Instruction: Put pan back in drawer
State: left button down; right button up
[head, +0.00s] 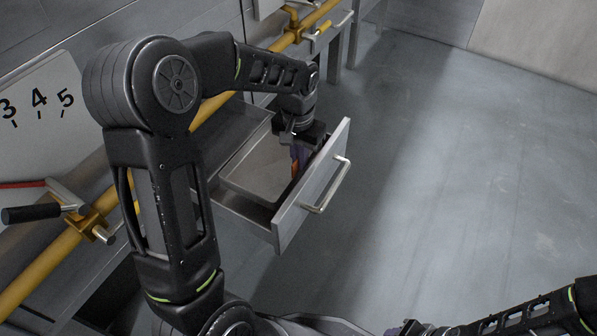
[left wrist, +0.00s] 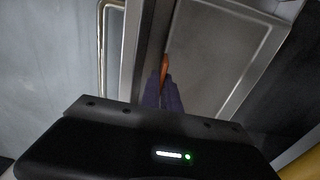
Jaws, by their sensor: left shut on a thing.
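The pan (head: 262,158) is a shallow grey metal tray lying inside the open drawer (head: 287,225). It also shows in the left wrist view (left wrist: 222,50). My left gripper (head: 296,168) reaches down into the drawer from above, between the pan and the drawer front. It is shut on the pan's edge on the side facing the drawer front; its purple fingers (left wrist: 164,96) end in an orange part at that edge. The exact contact is small and partly hidden. My right arm shows at the bottom right of the head view; its jaw opening cannot be made out.
The drawer front has a bar handle (head: 327,187). A yellow rail (head: 45,262) runs along the cabinet, with a black-gripped lever (head: 40,213) and a numbered panel (head: 45,105) at left. The floor (head: 450,170) to the right is clear.

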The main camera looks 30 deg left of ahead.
aim_at(299, 177)
pick_arm(q)
jog(key=shift+f+b, duration=1)
jog(key=shift+f, duration=1.5)
jog(key=c, duration=2.1)
grip_release()
jog(key=shift+f, duration=0.2)
jog(key=o, duration=0.5)
jog(key=r+p, duration=0.1)
jog(key=r, duration=0.2)
jog(key=r+p, duration=0.1)
jog(key=r, duration=0.3)
jog(key=r+p, duration=0.2)
jog(key=r, duration=0.2)
jog(key=shift+s+r, duration=0.25)
jog(key=shift+r, duration=0.45)
